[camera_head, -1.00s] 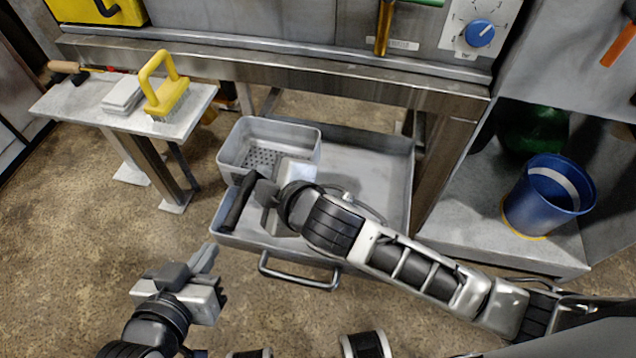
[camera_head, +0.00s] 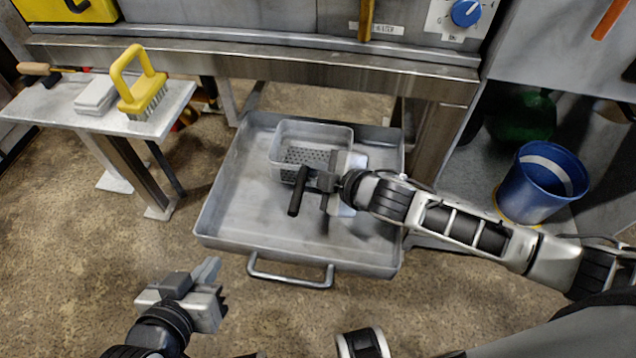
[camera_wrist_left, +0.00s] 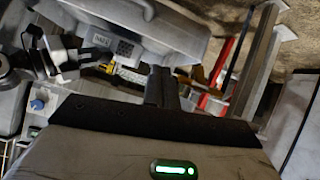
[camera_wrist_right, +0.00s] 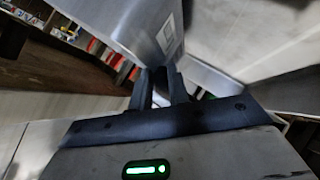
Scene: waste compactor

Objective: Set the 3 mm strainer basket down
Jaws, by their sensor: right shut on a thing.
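The right wrist view shows the basket's grey wall (camera_wrist_right: 130,25) with a pale label, too blurred to read, just beyond the fingers. My left gripper (camera_head: 215,283) looks shut and empty, low in front of the tray.
A metal bench (camera_head: 260,68) runs behind and above the tray. A side table (camera_head: 60,112) at left holds a yellow-handled brush (camera_head: 140,85) and pale pads. A blue bucket (camera_head: 543,185) stands at right. The tray's left and front floor is clear.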

